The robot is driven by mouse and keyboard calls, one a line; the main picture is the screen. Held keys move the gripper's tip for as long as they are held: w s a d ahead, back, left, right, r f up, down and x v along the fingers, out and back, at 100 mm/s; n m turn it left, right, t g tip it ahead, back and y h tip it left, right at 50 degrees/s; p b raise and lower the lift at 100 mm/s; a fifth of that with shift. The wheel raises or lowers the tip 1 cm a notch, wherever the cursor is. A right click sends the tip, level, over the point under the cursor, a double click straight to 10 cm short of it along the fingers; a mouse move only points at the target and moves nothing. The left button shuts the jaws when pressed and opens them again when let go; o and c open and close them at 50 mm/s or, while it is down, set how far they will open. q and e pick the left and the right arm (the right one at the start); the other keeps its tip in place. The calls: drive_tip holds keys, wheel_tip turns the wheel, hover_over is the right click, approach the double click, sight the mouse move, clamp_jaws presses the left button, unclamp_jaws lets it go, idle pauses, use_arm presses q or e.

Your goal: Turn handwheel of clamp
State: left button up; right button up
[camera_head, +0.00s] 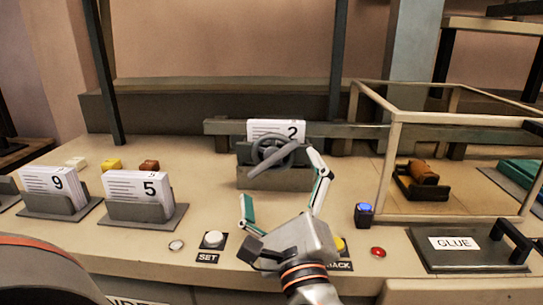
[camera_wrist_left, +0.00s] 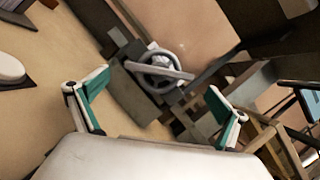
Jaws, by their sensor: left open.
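The clamp (camera_head: 275,180) is a grey block at the middle back of the table. Its dark grey handwheel (camera_head: 273,157), a ring with a bar across it, faces me. A stack of white cards marked 2 (camera_head: 280,128) stands upright behind the wheel. In the left wrist view the handwheel (camera_wrist_left: 160,71) shows ahead, between the finger directions, with the clamp block (camera_wrist_left: 130,98) beside it. My left gripper (camera_head: 284,188) is open and empty in front of the clamp, its teal-padded fingers spread (camera_wrist_left: 156,90). No contact with the wheel shows. My right gripper is not in view.
Card holders marked 9 (camera_head: 65,207) and 5 (camera_head: 146,212) stand at left. A white SET button (camera_head: 214,239), a blue button (camera_head: 364,211) and a red button (camera_head: 378,252) are near the front. A framed case (camera_head: 396,150) and a GLUE lid (camera_head: 470,256) occupy the right.

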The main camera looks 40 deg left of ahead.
sight(274, 164)
use_arm(q)
drive_tip(key=shift+p+x, duration=0.35)
drive_tip(key=shift+x, duration=2.45)
drive_tip(key=c, duration=1)
